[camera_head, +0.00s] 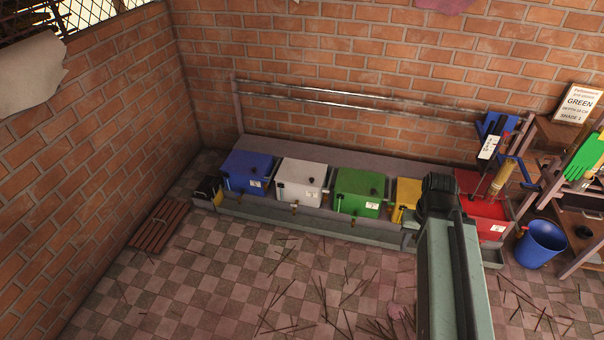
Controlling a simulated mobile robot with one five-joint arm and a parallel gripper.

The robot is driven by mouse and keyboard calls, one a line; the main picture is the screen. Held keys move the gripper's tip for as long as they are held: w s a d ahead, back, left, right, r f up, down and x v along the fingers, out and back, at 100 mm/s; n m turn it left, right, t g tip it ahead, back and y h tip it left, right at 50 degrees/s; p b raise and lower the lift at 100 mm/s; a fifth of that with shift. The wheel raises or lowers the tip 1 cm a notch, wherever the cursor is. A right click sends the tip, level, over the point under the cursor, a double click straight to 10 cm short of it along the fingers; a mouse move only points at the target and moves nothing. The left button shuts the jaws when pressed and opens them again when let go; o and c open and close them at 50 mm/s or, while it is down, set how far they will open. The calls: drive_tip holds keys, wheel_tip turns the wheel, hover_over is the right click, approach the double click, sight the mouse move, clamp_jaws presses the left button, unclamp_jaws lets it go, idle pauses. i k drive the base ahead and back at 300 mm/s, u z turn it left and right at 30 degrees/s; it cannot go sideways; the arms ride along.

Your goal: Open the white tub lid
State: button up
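The white tub (300,184) stands in a row of coloured tubs on a low grey ledge against the brick wall. Its white lid (303,171) lies flat on top and looks shut, with a small dark knob on it. The blue tub is on its left and the green tub on its right. My arm rises at the lower right of the view, in front of the yellow and red tubs, well to the right of the white tub. My gripper cannot be made out.
A blue tub (248,172), green tub (359,193), yellow tub (405,196) and red tub (484,213) share the ledge. A blue bucket (541,244) and shelf stand right. A wooden slatted mat (159,225) lies left. Thin sticks litter the checkered floor, otherwise open.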

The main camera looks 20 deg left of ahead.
sight(299, 172)
drive_tip(key=u, duration=0.3)
drive_tip(key=i, duration=0.85)
drive_tip(key=u, duration=1.1)
drive_tip(key=i, duration=2.1)
drive_tip(key=u, duration=0.4)
